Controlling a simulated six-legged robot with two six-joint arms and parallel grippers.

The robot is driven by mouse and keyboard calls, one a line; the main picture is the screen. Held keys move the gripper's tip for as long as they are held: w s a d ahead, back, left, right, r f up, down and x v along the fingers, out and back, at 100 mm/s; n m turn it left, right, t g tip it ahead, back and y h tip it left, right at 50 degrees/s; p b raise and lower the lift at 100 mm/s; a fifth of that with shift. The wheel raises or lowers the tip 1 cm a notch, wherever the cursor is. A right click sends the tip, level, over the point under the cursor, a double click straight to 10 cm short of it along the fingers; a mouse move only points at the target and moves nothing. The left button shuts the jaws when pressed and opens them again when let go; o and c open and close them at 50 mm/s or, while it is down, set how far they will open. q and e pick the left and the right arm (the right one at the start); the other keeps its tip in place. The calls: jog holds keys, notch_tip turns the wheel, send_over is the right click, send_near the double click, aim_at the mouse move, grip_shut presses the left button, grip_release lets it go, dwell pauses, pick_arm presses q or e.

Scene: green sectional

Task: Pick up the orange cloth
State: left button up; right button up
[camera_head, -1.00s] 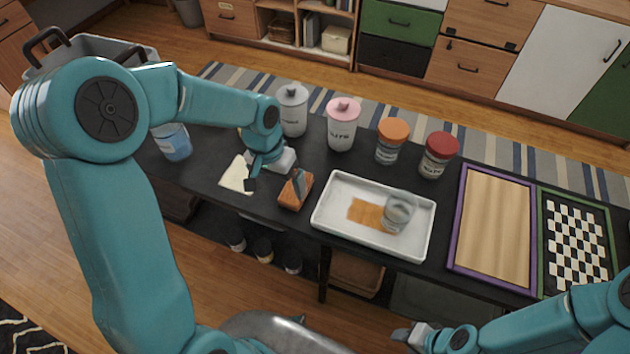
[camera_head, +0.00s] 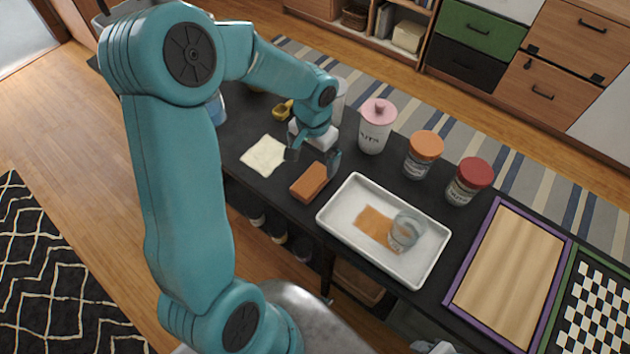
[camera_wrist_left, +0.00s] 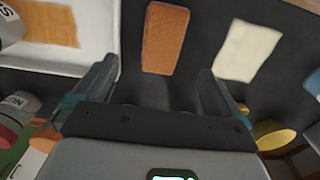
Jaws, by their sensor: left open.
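The orange cloth (camera_head: 373,224) lies flat in a white tray (camera_head: 334,222) on the black table. A clear glass (camera_head: 405,232) stands at its right edge and hides part of it. The cloth also shows at the upper left of the left wrist view (camera_wrist_left: 48,24). My left gripper (camera_head: 313,159) is open and empty, left of the tray. It is over the table near an orange-brown block (camera_head: 310,183), which shows beyond and between the fingers in the left wrist view (camera_wrist_left: 165,38). Only a small part of my right gripper (camera_head: 436,347) shows at the bottom edge.
A cream cloth (camera_head: 264,156) lies left of the block. Behind the tray stand a pink-lidded canister (camera_head: 376,127), an orange-lidded jar (camera_head: 423,155) and a red-lidded jar (camera_head: 469,182). A purple-framed board (camera_head: 512,272) and a checkered board (camera_head: 597,308) lie to the right.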

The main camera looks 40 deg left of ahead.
aim_at(311, 180)
pick_arm(q)
jog(key=f, duration=0.8)
jog(key=shift+s+a+f, duration=0.15)
jog(key=shift+s+a, duration=0.05)
jog(key=c, duration=1.1)
